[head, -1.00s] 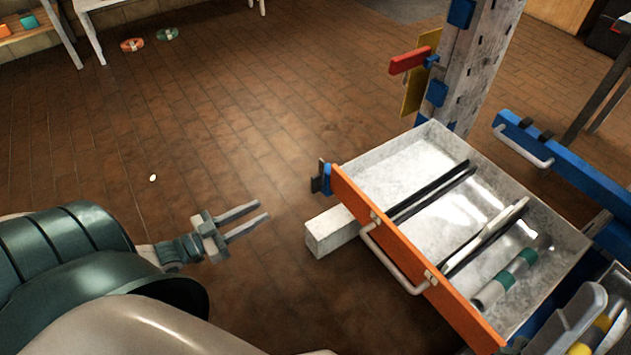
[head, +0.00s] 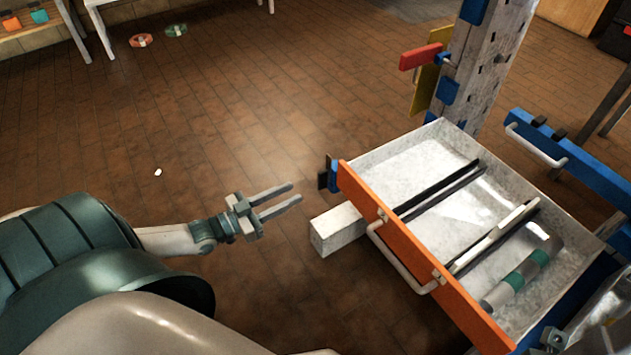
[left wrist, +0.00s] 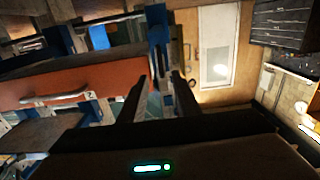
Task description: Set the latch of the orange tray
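The orange tray (head: 412,256) is pulled out from the mast as a pale metal tray with an orange front and a grey bar handle. A blue block with a dark plate, apparently its latch (head: 333,174), sits at the far left end of the orange front. My left gripper (head: 294,192) is open and empty, left of the latch and apart from it, fingers pointing toward it. In the left wrist view the dark fingers (left wrist: 157,88) are apart, with the orange front (left wrist: 85,84) to their left. A grey part at the bottom right, possibly my right gripper (head: 554,338), is cut off.
The tray holds dark dividers, a pale bar and a grey-green cylinder (head: 523,279). A pale beam end (head: 337,229) juts out below the front, near my left gripper. The mast (head: 478,65) bears a red lever (head: 421,56). A blue-fronted drawer (head: 575,160) is at right.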

